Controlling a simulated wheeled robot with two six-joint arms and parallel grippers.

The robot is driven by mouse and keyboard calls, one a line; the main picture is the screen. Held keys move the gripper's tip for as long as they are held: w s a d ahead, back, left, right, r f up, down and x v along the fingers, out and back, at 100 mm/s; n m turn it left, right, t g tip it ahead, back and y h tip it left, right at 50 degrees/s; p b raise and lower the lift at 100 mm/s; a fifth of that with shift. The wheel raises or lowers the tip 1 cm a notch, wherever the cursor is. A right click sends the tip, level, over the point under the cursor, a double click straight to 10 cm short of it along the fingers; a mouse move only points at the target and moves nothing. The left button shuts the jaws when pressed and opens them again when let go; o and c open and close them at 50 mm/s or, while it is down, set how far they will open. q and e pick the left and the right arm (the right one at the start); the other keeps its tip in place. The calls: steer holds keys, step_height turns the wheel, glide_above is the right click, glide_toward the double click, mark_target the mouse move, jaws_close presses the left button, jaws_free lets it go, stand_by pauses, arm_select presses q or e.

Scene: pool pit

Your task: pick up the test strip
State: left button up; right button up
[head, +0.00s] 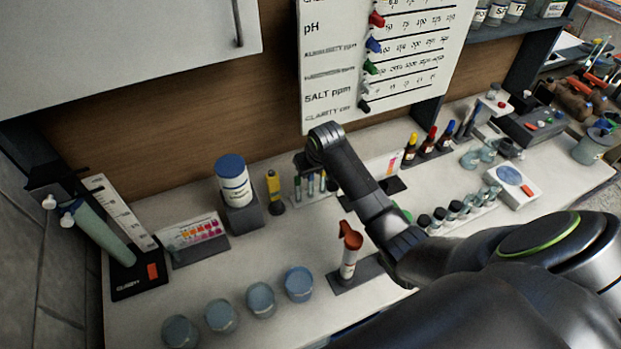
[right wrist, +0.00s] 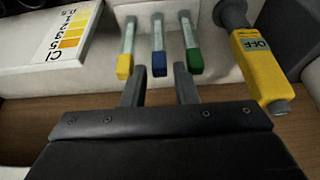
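I cannot clearly make out a loose test strip in either view. A white vial with a red flip cap (head: 348,258) stands in a dark holder at the front middle of the counter; whether strips are in it I cannot tell. My right gripper (right wrist: 158,70) is open, its two fingers apart with nothing visible between them. It points at three slim tubes with a yellow end (right wrist: 124,65), a blue end (right wrist: 159,62) and a green end (right wrist: 194,60). The blue one lines up with the gap. In the head view my right gripper (head: 305,162) is over the tube rack, mostly hidden. My left gripper is not in view.
A yellow "OFF" pen-like meter (right wrist: 262,72) is close right of the gripper in the wrist view. A colour chart (head: 195,234) and a blue-lidded jar (head: 233,182) stand left. Several cups (head: 298,284) line the front. Dropper bottles (head: 411,148) stand right.

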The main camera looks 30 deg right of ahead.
steer(key=shift+w+f, duration=0.25)
steer(key=shift+f, duration=0.3)
jaws_close()
step_height(320, 180, up, 10)
stand_by(0.3)
steer(key=shift+s+d, duration=0.1)
